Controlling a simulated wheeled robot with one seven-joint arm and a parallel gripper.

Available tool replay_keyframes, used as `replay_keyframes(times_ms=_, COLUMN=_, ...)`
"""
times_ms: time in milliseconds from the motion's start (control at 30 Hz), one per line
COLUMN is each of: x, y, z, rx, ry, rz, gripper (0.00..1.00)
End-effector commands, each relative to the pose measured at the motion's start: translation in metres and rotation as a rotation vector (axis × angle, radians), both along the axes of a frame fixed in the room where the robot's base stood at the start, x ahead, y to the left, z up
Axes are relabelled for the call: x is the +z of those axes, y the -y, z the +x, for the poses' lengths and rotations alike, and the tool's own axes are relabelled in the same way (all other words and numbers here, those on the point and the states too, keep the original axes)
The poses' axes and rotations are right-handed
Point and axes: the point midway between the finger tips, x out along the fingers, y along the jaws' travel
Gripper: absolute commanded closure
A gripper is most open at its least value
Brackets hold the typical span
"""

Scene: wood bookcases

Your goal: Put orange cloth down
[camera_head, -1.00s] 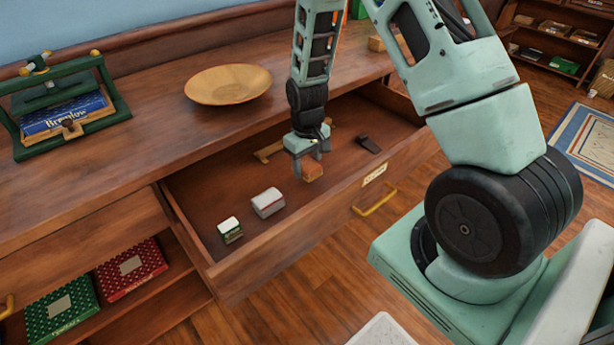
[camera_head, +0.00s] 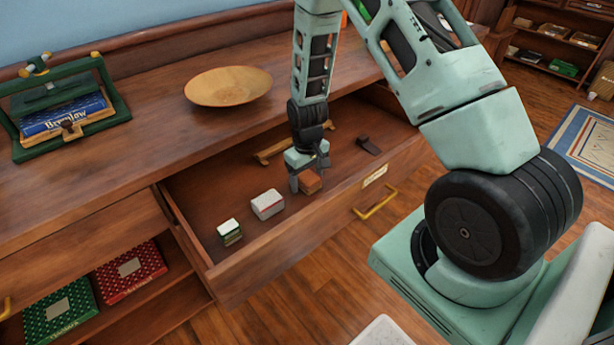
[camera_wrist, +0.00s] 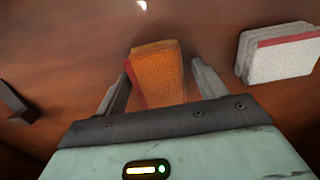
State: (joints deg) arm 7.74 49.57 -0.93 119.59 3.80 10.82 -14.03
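The orange cloth (camera_head: 309,182) is a small folded block with a red edge, in the open drawer (camera_head: 190,205). It looks to be resting on the drawer floor, and it also shows in the wrist view (camera_wrist: 160,72). My gripper (camera_head: 309,179) points down into the drawer with one finger on each side of the cloth. In the wrist view, my gripper (camera_wrist: 160,85) has its fingers apart, with a gap showing between each finger and the cloth.
A white folded cloth (camera_head: 267,204) with a red stripe and a green-and-white block (camera_head: 229,231) lie left of the orange cloth in the drawer. A dark object (camera_head: 368,145) and a wooden piece (camera_head: 280,150) lie further back. A shallow bowl (camera_head: 228,87) stands on the top.

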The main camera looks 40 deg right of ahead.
Motion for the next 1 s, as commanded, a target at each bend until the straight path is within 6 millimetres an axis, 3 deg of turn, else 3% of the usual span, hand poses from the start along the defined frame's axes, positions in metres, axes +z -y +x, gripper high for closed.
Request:
replay_keyframes(times_ms=267, x=0.015, y=0.0, z=0.0, rx=0.0, ry=0.002, rz=0.0, gripper=0.3)
replay_keyframes(times_ms=700, x=0.102, y=0.0, z=0.001, rx=0.0, ry=0.004, rz=-0.001, gripper=0.3)
replay_keyframes(times_ms=900, x=0.121, y=-0.001, z=0.0, rx=0.001, ry=0.001, rz=0.0, gripper=0.3)
replay_keyframes(times_ms=1000, x=0.133, y=-0.018, z=-0.002, rx=0.026, ry=0.006, rz=0.01, gripper=0.3)
